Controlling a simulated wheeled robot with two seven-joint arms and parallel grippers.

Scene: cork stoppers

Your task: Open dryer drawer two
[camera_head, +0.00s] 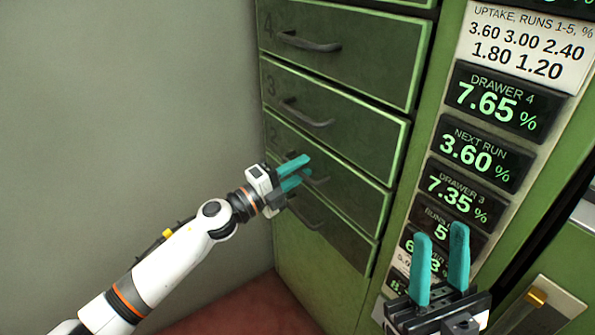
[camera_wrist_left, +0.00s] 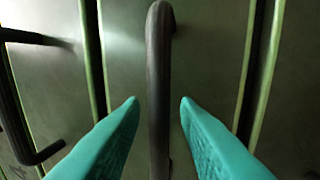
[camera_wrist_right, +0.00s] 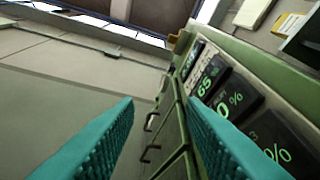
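Drawer two (camera_head: 352,196) is a green front marked 2, and it looks closed. My left gripper (camera_head: 306,171) is at its dark bar handle (camera_head: 320,181) and partly covers it. In the left wrist view the handle (camera_wrist_left: 159,90) runs upright between the two teal fingers (camera_wrist_left: 159,100), which stand apart with a gap on each side. How deep the bar sits between them is hard to tell. My right gripper (camera_head: 441,234) is open and empty in front of the display panel; its spread fingers (camera_wrist_right: 160,105) also show in the right wrist view.
Drawer 3 (camera_head: 350,138) and drawer 4 (camera_head: 370,50), with similar handles, are above; another handled drawer (camera_head: 335,238) is below. A panel of green readouts (camera_head: 476,155) is on the right. A plain grey wall (camera_head: 120,100) is on the left.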

